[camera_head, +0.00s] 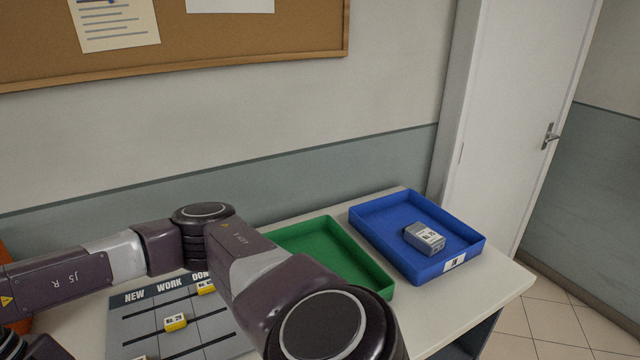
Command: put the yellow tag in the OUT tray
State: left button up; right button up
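A grey board (203,331) with columns headed NEW, WORK and a partly covered third word lies on the table. A yellow tag (175,323) with a white label sits near its middle. A second yellow tag (205,287) shows higher up, partly behind my arm. A sliver of another shows at the bottom edge. A green tray (362,270) stands right of my arm, its near left part hidden and no label visible. A blue tray (398,258) stands further right with a small white label that I cannot read surely. One arm of mine crosses the view from the left; neither gripper shows.
A grey block (424,238) with a white label lies in the blue tray. The pale table (490,290) is clear at its right end. A wall with a corkboard (250,45) is behind, and a white door (520,120) is at the right.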

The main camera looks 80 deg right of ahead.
aim_at(334, 267)
jog(key=k+l+z, duration=0.2)
jog(key=k+l, duration=0.2)
jog(key=l, duration=0.2)
jog(key=k+l+z, duration=0.1)
jog(key=l, duration=0.2)
jog(key=k+l+z, duration=0.1)
jog(key=l, duration=0.25)
jog(key=k+z, duration=0.1)
jog(key=z, duration=0.7)
